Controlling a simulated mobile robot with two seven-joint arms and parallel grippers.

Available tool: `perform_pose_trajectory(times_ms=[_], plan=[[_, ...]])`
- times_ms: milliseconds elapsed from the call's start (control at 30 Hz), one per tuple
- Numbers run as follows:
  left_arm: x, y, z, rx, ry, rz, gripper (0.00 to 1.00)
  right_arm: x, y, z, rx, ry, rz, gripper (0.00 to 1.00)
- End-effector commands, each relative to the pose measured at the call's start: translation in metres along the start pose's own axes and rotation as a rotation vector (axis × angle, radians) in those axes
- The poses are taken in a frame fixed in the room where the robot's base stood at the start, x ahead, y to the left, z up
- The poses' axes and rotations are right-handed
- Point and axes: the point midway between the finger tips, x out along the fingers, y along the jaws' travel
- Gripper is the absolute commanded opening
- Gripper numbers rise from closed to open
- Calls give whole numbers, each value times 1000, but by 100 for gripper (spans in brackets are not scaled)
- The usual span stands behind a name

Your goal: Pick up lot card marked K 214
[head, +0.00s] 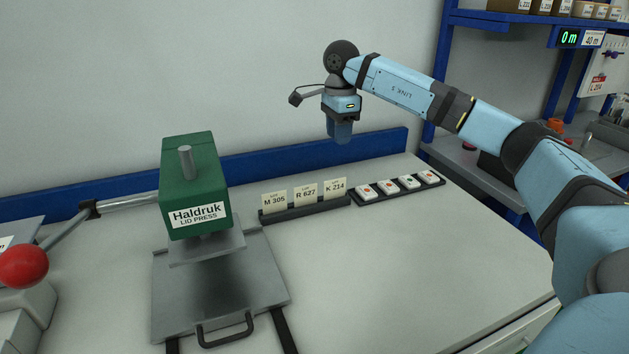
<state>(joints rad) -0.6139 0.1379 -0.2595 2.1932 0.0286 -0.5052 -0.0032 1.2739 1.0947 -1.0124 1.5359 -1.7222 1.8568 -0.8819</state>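The lot card marked K 214 (335,188) is a cream card standing upright in a dark card rack (308,211). It is the rightmost of three cards, beside the card R 627 (305,194) and the card M 305 (274,202). My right gripper (341,138) points down above and behind the K 214 card, apart from it. Its fingers overlap in this view, so I cannot tell if they are open or shut. I see nothing hanging from it. My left gripper is not in view.
A green Haldruk lid press (195,185) with a red-knobbed lever (22,266) stands at the left. A dark tray with several small white boxes (388,187) lies right of the rack. The right front of the table is clear. A blue rail (270,162) runs behind.

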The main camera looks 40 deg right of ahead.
Motion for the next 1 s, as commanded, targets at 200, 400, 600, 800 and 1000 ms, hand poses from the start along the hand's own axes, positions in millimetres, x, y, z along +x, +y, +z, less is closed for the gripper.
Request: perform_pose_trajectory(times_ms=[200, 400, 600, 800, 1000], plan=[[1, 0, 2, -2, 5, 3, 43, 26, 0, 0, 1, 2, 3, 33], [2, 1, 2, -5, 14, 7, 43, 66, 0, 0, 0, 0, 3, 33], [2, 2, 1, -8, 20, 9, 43, 85, 0, 1, 0, -1, 0, 33], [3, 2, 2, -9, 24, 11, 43, 98, -1, 2, 0, 0, 2, 33], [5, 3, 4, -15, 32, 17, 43, 129, -2, 3, 0, 0, 1, 33]])
